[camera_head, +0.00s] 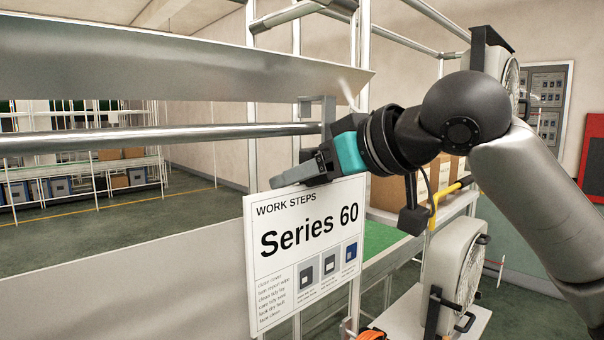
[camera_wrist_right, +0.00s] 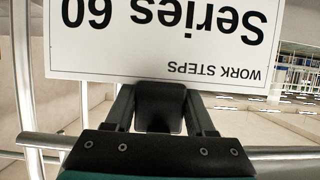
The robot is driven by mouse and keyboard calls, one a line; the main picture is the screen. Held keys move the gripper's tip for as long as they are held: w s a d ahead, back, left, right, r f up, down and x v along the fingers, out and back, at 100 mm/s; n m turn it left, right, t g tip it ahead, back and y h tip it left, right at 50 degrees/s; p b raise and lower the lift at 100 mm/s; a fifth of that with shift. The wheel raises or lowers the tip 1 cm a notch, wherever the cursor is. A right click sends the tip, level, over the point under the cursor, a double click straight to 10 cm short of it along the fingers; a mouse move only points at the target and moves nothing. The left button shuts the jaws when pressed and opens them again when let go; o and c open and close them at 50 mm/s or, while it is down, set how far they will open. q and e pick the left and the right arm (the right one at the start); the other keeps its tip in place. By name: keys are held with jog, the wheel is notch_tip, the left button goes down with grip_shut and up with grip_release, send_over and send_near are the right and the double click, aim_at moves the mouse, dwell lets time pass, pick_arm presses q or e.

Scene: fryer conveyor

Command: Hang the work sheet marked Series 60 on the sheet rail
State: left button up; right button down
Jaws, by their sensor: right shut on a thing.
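The white work sheet (camera_head: 305,250), marked "WORK STEPS Series 60", is in the head view just right of centre. It hangs down upright, slightly turned. My right gripper (camera_head: 305,175) is shut on its top edge. In the right wrist view the sheet (camera_wrist_right: 160,40) appears upside down beyond the gripper's fingers (camera_wrist_right: 163,98). A round horizontal metal rail (camera_head: 150,139), which looks like the sheet rail, runs from the left edge toward my right gripper. In the head view, the sheet's top edge appears below this rail, apart from it. My left gripper is not in view.
A wide metal panel (camera_head: 150,70) lies above the rail, and another pale panel (camera_head: 130,285) lies below. Metal frame posts (camera_head: 252,120) stand behind. Cardboard boxes (camera_head: 395,190) and a pale machine unit (camera_head: 453,265) are at the right. Shelves with bins (camera_head: 75,180) stand far left.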

jog(key=shift+f+b, duration=0.55)
jog(key=shift+f, duration=0.6)
jog(key=shift+c, duration=0.8)
grip_release()
